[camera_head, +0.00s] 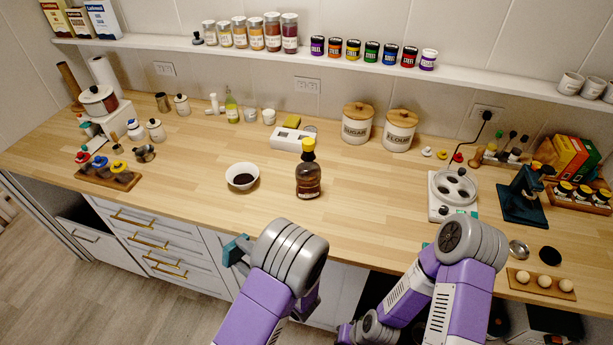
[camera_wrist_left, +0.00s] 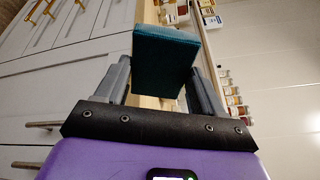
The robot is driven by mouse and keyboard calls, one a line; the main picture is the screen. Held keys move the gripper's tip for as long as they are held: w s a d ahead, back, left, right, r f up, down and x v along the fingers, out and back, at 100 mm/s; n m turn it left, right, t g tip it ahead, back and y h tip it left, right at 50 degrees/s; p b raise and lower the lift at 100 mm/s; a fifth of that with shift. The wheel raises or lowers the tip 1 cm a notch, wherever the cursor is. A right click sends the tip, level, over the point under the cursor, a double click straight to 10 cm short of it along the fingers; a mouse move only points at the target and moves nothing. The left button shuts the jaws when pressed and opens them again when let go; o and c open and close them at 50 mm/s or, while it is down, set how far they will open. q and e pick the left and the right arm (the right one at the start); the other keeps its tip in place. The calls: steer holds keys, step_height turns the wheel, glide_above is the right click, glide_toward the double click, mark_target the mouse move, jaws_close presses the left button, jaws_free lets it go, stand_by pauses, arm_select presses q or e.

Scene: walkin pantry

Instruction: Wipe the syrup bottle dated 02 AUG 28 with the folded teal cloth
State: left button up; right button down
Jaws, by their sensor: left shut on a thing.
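The folded teal cloth (camera_wrist_left: 165,62) is pinched between the fingers of my left gripper (camera_wrist_left: 165,88) in the left wrist view. In the head view the cloth (camera_head: 237,247) shows at the counter's front edge, left of my wrist. A dark brown syrup bottle (camera_head: 308,180) with a yellow cap stands upright on the counter. Its label is too small to read, so I cannot tell its date. The cloth is apart from the bottle, to its front left. My right arm is at the lower right; its gripper fingers do not show.
A white bowl (camera_head: 242,176) with dark contents stands left of the bottle. A white box (camera_head: 290,138) is behind it, and sugar (camera_head: 357,129) and flour (camera_head: 399,135) canisters are at the back. The counter right of the bottle is clear up to a white appliance (camera_head: 440,209).

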stand_by(0.3)
